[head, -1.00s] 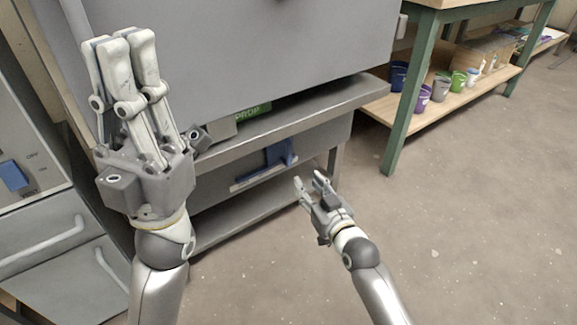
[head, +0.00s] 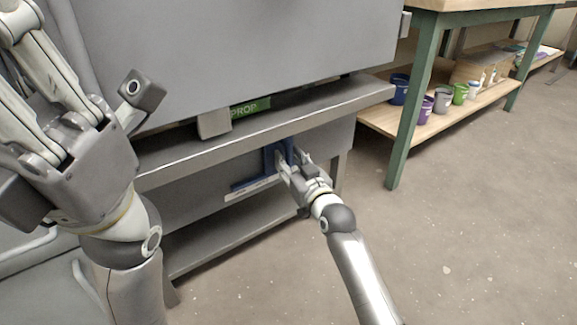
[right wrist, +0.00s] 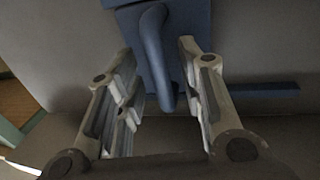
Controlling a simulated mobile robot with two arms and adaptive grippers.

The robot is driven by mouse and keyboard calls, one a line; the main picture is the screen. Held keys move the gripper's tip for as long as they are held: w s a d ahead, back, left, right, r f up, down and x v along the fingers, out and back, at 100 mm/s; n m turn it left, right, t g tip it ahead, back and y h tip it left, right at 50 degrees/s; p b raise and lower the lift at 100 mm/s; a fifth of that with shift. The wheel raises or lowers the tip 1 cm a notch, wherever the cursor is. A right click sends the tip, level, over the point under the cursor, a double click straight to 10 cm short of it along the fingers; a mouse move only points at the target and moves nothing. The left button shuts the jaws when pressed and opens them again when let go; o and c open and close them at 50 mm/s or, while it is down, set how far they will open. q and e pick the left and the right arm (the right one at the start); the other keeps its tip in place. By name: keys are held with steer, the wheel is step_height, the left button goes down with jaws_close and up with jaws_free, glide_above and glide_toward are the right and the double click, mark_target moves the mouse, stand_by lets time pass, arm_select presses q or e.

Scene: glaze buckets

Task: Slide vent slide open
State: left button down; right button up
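The blue vent slide (head: 274,158) sits on the front of the grey panel below the metal shelf, with a blue rail running to its left. My right gripper (head: 287,166) is at the slide in the head view and partly covers it. In the right wrist view, the slide's upright blue handle (right wrist: 153,50) stands between the spread fingers of my right gripper (right wrist: 160,70). Gaps show on both sides of the handle, so the gripper is open around it. My left gripper (head: 35,85) is large at the upper left, with its fingertips cut off by the frame.
A large grey cabinet body (head: 240,50) stands above the metal shelf (head: 260,122), with a green label (head: 248,108) in the gap. At right, a green-legged table (head: 412,110) has several buckets on its lower shelf. The floor (head: 450,240) at right is clear.

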steer(key=shift+w+a, duration=0.2)
steer(key=shift+w, duration=0.2)
jaws_close()
